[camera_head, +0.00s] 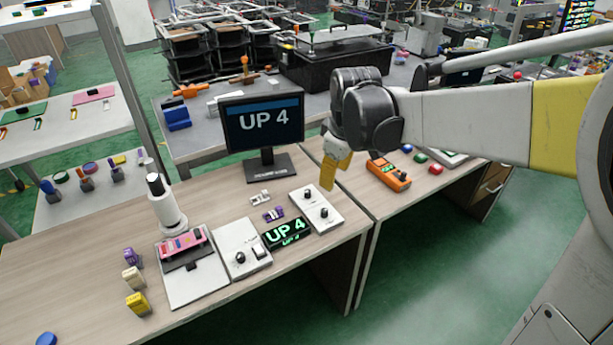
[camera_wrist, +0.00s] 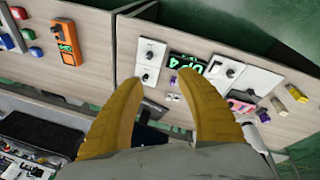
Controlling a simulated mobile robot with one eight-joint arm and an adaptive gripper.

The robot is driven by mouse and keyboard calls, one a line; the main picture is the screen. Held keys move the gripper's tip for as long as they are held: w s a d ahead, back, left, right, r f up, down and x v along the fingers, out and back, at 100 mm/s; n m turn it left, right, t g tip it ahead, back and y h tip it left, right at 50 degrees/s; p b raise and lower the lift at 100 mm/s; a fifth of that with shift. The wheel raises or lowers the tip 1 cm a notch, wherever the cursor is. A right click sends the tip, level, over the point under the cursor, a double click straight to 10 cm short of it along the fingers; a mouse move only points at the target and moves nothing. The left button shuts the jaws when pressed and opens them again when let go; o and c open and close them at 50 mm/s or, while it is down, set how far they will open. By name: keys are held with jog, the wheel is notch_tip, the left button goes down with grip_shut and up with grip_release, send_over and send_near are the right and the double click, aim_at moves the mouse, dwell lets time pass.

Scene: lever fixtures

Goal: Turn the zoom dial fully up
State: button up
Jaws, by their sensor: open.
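A white panel (camera_head: 322,216) on the desk bears two black dials, a rear one (camera_head: 308,195) and a front one (camera_head: 324,213). Another pale panel (camera_head: 232,235) bears one black dial (camera_head: 240,257) and a rocker switch (camera_head: 259,251). No readable label shows which dial is the zoom dial. My gripper (camera_head: 327,187) is open and empty, its yellow fingers above the desk near the two-dial panel, touching no dial. In the wrist view the two-dial panel (camera_wrist: 153,47) lies beyond my open gripper (camera_wrist: 165,78).
A monitor (camera_head: 264,122) and a green-lit box (camera_head: 287,232) both read "UP 4". A white column device (camera_head: 166,205) stands at left by a pink tray (camera_head: 183,243). Small coloured blocks (camera_head: 137,303) and an orange handheld device (camera_head: 388,174) lie on the desks.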

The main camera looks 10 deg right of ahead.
jog(key=w+d+f+n+g, duration=0.15)
jog(key=w+f+n, duration=0.25)
jog(key=w+f, duration=0.45)
jog(key=n+g+p, duration=0.2)
jog(key=n, duration=0.1)
send_near(323, 210)
notch_tip(323, 210, down, 11)
jog(key=b, duration=0.4)
jog(key=shift+s+r, duration=0.1)
jog(key=shift+s, duration=0.1)
grip_shut()
